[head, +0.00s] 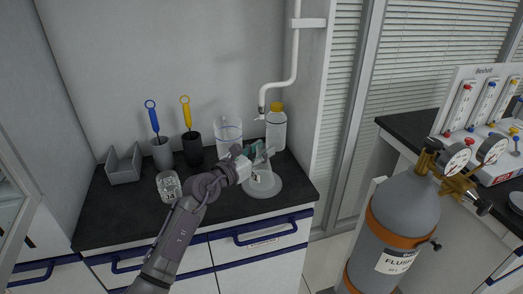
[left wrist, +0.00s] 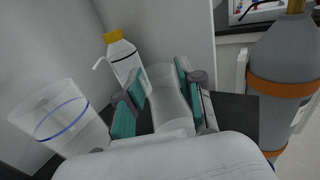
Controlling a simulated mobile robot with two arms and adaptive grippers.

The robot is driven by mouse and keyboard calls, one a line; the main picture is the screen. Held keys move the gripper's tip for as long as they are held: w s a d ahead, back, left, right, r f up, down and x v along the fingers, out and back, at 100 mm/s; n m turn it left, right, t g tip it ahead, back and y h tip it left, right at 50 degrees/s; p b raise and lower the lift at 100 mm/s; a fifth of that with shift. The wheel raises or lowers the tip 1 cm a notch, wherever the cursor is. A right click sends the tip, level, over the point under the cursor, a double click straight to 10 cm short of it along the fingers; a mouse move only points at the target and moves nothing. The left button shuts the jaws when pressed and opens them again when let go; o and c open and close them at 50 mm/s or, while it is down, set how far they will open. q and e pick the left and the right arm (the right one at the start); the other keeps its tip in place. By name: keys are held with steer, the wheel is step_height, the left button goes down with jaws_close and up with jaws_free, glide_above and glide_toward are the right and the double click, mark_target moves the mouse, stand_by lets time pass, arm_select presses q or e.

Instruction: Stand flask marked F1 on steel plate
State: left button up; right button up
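The flask (left wrist: 172,98) is clear and stands between the teal pads of my left gripper (left wrist: 160,95) in the left wrist view. The pads close on its sides. In the head view my left gripper (head: 257,155) is over the right part of the black counter, and the flask's small dark mark (head: 257,177) shows below the fingers, too small to read fully. The round pale grey steel plate (head: 271,190) lies on the counter directly under the flask. I cannot tell whether the flask's base touches it. My right gripper is not in view.
A clear beaker (head: 229,131) and a yellow-capped wash bottle (head: 276,130) stand close behind the gripper. A glass vessel marked 34 (head: 168,186), two brush cups (head: 162,153) and a grey rack (head: 123,165) stand left. A grey gas cylinder (head: 405,215) stands right of the counter.

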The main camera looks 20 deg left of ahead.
arm_select(q)
steer(key=shift+o, duration=1.3)
steer(key=shift+r, duration=0.15)
steer(key=v, duration=1.2)
